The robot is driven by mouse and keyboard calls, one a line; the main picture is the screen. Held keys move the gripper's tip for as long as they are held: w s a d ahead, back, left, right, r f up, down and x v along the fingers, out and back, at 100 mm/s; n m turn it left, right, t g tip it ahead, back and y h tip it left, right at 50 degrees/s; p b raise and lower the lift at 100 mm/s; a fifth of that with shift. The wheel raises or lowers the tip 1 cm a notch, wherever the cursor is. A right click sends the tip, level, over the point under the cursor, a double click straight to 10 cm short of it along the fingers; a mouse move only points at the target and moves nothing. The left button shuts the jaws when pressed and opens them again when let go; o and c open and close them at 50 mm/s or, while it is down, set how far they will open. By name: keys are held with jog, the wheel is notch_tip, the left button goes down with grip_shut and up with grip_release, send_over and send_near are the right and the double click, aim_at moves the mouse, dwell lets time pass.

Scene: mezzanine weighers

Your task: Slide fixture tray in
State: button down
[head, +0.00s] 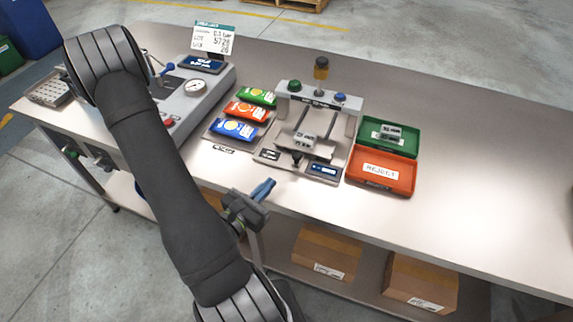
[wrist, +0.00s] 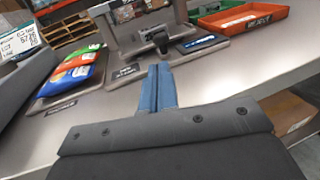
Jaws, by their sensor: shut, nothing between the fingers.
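The fixture tray (head: 303,142) sits on two rails at the front of a grey test station (head: 345,122), a small metal part on it. A black knob (head: 296,158) stands at its near edge; in the wrist view the knob (wrist: 160,40) is just beyond my fingertips. The tray appears drawn out toward the table's front edge. My gripper (head: 268,185), with blue fingers, is shut and empty, in front of and slightly left of the knob, apart from it. The fingers (wrist: 159,70) point at the knob in the wrist view. The station's upper part is cut off there.
Green, orange and blue packets (head: 246,110) lie on a holder to the left. A green bin (head: 405,138) and an orange reject bin (head: 382,172) stand to the right. The table's right side is clear.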

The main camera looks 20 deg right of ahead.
aim_at(294, 158)
jog(key=shift+x, duration=4.1)
jog(key=shift+w+d, duration=0.15)
jog(key=shift+d, duration=0.05)
jog(key=shift+w+d, duration=1.4)
